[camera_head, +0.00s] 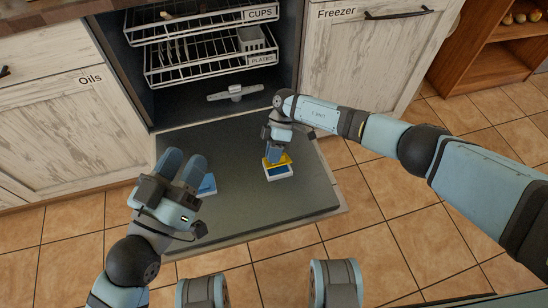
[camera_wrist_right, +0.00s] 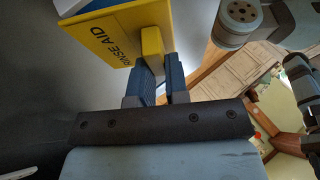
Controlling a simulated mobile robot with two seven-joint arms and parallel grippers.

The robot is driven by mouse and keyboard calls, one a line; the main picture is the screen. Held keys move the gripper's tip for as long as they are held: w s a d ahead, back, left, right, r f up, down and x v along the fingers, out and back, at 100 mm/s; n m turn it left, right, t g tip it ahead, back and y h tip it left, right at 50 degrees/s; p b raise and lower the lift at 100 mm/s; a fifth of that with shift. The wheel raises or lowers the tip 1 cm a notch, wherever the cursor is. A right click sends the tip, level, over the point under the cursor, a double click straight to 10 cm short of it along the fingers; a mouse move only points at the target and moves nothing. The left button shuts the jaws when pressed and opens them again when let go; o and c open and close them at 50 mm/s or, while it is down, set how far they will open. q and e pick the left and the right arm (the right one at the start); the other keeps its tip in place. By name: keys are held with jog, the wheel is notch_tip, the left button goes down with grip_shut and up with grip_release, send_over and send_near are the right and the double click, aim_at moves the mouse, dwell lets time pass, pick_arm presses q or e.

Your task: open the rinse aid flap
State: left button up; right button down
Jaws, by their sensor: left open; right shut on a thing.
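The yellow rinse aid flap (camera_head: 283,160) is on the lowered dishwasher door, right of its middle. It looks raised from its white and blue compartment (camera_head: 279,172). In the right wrist view the flap (camera_wrist_right: 110,38), lettered RINSE AID, stands tilted away from the door. My right gripper (camera_head: 274,151) is shut on the flap's yellow edge tab; its blue fingers (camera_wrist_right: 163,62) show on both sides of the tab. My left gripper (camera_head: 184,157) is open and empty above the door's left part.
The dishwasher door (camera_head: 235,212) lies flat and mostly bare. A blue and white piece (camera_head: 207,185) on it is partly hidden behind my left gripper. The CUPS rack (camera_head: 200,22) and PLATES rack (camera_head: 208,62) are inside, above the spray arm (camera_head: 237,93). Cabinets flank the opening.

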jog(key=shift+w, duration=0.15)
jog(key=shift+w+g, duration=0.1)
jog(key=shift+g, duration=0.4)
jog(key=c, duration=1.1)
grip_release()
jog(key=shift+r, duration=0.1)
